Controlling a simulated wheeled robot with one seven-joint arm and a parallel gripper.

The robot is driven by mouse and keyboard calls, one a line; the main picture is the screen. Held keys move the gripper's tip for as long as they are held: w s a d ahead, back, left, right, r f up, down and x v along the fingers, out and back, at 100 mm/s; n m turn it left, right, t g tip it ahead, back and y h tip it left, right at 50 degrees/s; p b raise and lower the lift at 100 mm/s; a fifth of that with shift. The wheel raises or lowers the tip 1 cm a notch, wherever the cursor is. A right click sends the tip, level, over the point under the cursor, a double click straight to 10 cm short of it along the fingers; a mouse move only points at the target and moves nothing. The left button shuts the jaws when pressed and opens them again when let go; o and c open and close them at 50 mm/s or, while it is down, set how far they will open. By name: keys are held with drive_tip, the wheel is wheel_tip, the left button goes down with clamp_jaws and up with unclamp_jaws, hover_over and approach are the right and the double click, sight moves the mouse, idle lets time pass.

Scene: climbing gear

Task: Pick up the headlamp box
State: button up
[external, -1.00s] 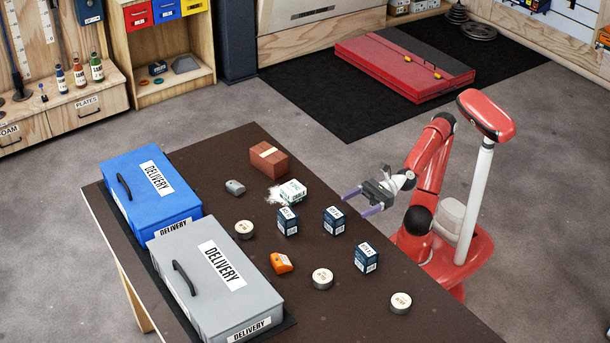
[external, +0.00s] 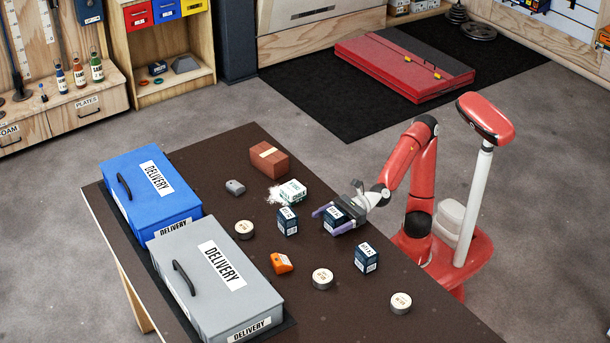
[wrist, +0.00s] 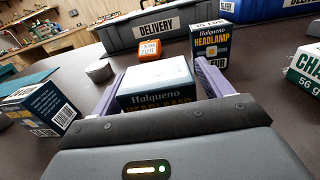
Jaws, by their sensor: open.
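Three dark blue headlamp boxes with white tops stand on the brown table. In the wrist view the middle headlamp box (wrist: 155,90) stands between the two purple fingers of my gripper (wrist: 160,80), its "Halqueno Headlamp" face towards me. In the external view my gripper (external: 327,219) is low over the table at this middle box (external: 335,214) and partly covers it. The fingers are open, one on each side of it. A second headlamp box (external: 288,222) stands to the left, also in the wrist view (wrist: 212,48). A third (external: 366,259) stands nearer the front, and in the wrist view (wrist: 40,107) at left.
A white chalk box (external: 293,191) with spilled powder and a brown brick-like block (external: 269,160) lie behind. An orange item (external: 282,264), several round tins (external: 322,279) and a grey item (external: 235,187) lie around. Blue (external: 150,190) and grey (external: 215,280) delivery boxes stand at left.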

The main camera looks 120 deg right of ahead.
drive_tip(key=c, duration=1.1)
drive_tip(key=shift+r, duration=0.15)
